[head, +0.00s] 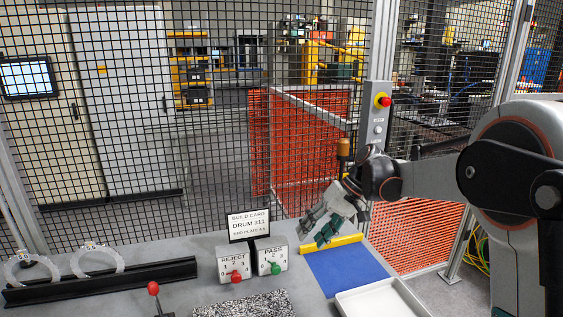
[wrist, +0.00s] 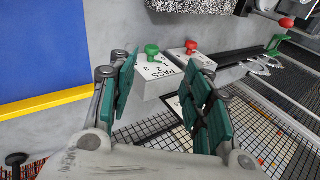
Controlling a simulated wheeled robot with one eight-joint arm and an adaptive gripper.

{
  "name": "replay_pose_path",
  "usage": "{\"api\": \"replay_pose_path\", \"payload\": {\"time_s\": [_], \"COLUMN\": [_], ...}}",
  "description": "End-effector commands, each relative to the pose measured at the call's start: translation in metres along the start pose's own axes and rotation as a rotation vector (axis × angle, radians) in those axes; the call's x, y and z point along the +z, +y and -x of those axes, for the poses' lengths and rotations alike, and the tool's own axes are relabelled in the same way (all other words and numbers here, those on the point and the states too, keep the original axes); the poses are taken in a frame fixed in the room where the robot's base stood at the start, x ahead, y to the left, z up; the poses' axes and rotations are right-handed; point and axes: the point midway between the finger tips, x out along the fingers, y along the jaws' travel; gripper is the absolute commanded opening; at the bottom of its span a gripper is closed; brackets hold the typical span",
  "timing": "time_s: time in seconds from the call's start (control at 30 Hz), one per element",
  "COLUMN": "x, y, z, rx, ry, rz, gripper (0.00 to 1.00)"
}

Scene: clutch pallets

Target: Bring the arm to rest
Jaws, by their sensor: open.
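My gripper (head: 319,230) hangs over the right part of the bench in the head view, pointing down and to the left. Its green-padded fingers are apart, and nothing shows between them. In the wrist view my gripper (wrist: 160,80) is open, with the PASS box (wrist: 158,78) beyond the gap. In the head view the gripper appears above the blue mat (head: 345,268) and its yellow strip (head: 332,244), apart from the bench. My arm reaches in from the right with its elbow bent.
The PASS box (head: 271,262) with a green knob and the REJECT box (head: 234,267) with a red knob stand under a build card (head: 249,223). A black rack (head: 95,285) holds pale rings at left. A white tray (head: 385,300) is front right. Mesh fencing (head: 150,150) stands behind.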

Motion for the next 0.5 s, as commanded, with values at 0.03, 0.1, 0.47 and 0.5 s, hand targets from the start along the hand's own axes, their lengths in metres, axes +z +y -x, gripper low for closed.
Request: {"api": "replay_pose_path", "payload": {"time_s": [0.03,0.1,0.47,0.5], "x": [0.012,0.026,0.110,0.120], "y": [-0.006,-0.011,-0.023,-0.024], "z": [0.008,0.017,0.054,0.057], "rx": [0.026,0.065,0.258,0.278], "ry": [0.018,0.047,0.202,0.219], "rz": [-0.006,-0.016,-0.045,-0.047], "gripper": [0.45,0.45,0.45,0.45]}}
